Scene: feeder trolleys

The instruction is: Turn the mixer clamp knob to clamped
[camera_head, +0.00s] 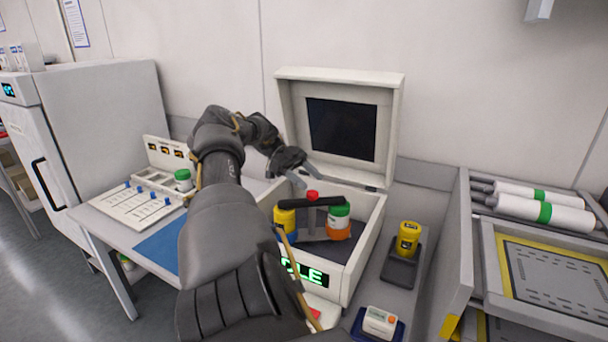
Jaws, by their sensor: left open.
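The mixer is a white box (365,262) with its lid (398,125) standing open. Inside are a jar with a yellow top (284,217) and a jar with a green lid and orange base (338,222). A black clamp bar (322,202) lies across at jar height, with a red knob (312,195) at its middle. I cannot tell the knob's setting. My left gripper (309,176) is open and empty, just above and behind the knob, apart from it. My left arm hides the mixer's left side and part of its green display (308,273). My right gripper is out of view.
A yellow jar (408,238) stands on a dark pad right of the mixer; a small white device (380,321) is in front. Left are a white slotted tray (135,204), a green-lidded jar (183,180) and a blue mat (160,246). A trolley (455,265) with white rolls borders the right.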

